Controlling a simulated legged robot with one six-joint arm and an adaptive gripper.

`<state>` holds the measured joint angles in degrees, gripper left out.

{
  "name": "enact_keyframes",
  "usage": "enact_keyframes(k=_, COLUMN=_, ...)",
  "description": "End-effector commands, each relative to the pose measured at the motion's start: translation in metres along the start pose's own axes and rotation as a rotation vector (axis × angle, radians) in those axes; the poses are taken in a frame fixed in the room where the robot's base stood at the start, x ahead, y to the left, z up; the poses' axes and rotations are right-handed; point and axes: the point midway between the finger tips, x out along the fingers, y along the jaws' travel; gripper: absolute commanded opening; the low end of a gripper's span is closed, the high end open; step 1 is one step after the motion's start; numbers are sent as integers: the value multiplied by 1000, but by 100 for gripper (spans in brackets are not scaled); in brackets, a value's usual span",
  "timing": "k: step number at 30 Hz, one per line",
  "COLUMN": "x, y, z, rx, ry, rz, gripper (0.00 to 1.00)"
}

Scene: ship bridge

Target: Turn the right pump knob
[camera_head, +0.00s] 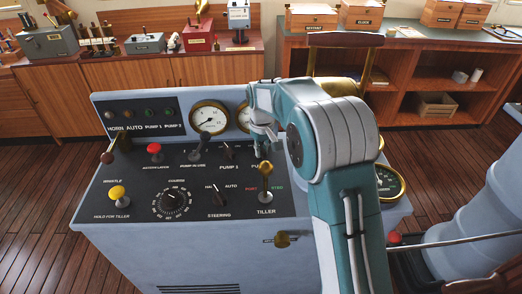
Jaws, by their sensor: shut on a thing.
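The console's dark panel (140,178) has two pump labels side by side. Above the left one is a small dark left pump knob (222,152). The right label is partly covered by my arm. My gripper (261,152) points down just above that right label, at the right pump knob's place, and is shut. Its fingers hide the knob, so its angle cannot be seen.
The brass tiller lever (266,172) stands just in front of my gripper. A pump-in-use switch (196,155) and red knob (154,149) are to the left. Brass gauges (208,118) rise behind. A steering switch (219,198) is front left.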

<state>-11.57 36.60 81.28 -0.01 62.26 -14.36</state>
Motion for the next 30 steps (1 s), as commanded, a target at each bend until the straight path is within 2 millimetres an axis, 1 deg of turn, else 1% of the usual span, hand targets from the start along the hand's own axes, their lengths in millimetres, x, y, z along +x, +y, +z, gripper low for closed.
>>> enact_keyframes(k=1, x=-1, y=1, z=-3, rx=-19, ry=12, rz=2, gripper=0)
enact_keyframes(k=8, x=-2, y=1, z=-3, rx=-78, ry=12, rz=3, gripper=0)
enact_keyframes(k=22, x=-2, y=1, z=-3, rx=-91, ry=13, rz=3, gripper=0)
enact_keyframes(k=23, x=-2, y=1, z=-3, rx=-91, ry=13, rz=3, gripper=27)
enact_keyframes(k=24, x=-2, y=1, z=-3, rx=-91, ry=12, rz=3, gripper=45)
enact_keyframes(k=25, x=-2, y=1, z=-3, rx=-91, ry=11, rz=3, gripper=53)
enact_keyframes(k=30, x=-1, y=1, z=-2, rx=-90, ry=7, rz=2, gripper=53)
